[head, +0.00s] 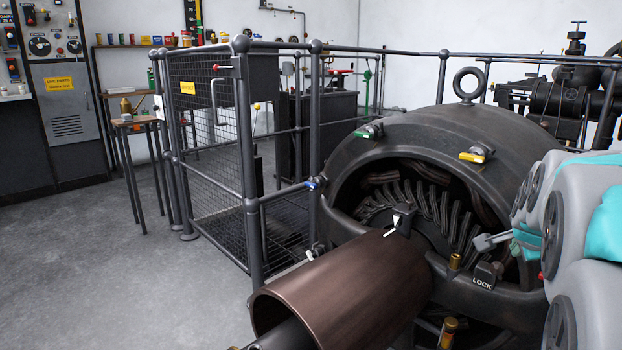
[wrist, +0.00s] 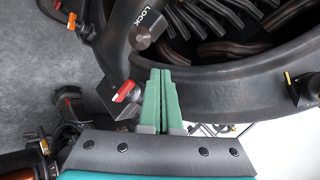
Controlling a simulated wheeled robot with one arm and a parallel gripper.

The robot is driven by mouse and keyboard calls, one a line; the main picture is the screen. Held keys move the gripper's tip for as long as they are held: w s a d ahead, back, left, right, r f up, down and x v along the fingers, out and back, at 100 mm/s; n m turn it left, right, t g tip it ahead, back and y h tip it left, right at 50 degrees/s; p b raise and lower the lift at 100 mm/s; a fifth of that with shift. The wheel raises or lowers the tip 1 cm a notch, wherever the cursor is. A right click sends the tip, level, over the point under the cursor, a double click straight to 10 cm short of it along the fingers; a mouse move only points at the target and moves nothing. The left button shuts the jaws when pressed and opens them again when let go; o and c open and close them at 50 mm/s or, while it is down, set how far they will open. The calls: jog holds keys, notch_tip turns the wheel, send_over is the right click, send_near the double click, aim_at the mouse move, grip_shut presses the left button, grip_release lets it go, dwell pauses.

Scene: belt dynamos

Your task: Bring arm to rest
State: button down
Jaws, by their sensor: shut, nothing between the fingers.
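My gripper (wrist: 161,75) shows in the wrist view with its two green fingers side by side, closed and empty. Its tips are near the rim of the dark dynamo housing and the black LOCK block (wrist: 150,25), apart from it as far as I can tell. In the head view the white and teal arm (head: 585,225) is folded at the right edge, and the gripper's green fingers are mostly hidden there. The dynamo (head: 400,140) stands in front with its windings showing. The LOCK block (head: 486,277) is on its lower rim.
A brown cylinder (head: 345,285) on a shaft juts toward me from the dynamo. A metal railing (head: 245,150) with mesh runs behind and left. A red-handled fitting (wrist: 124,92) is left of the fingers. Open floor (head: 100,270) lies to the left.

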jog(key=w+d+p, duration=0.1)
jog(key=w+d+g+y, duration=0.1)
jog(key=w+d+r+g+y+p, duration=0.1)
jog(key=d, duration=0.1)
jog(key=shift+d+p, duration=0.1)
jog(key=shift+p, duration=0.25)
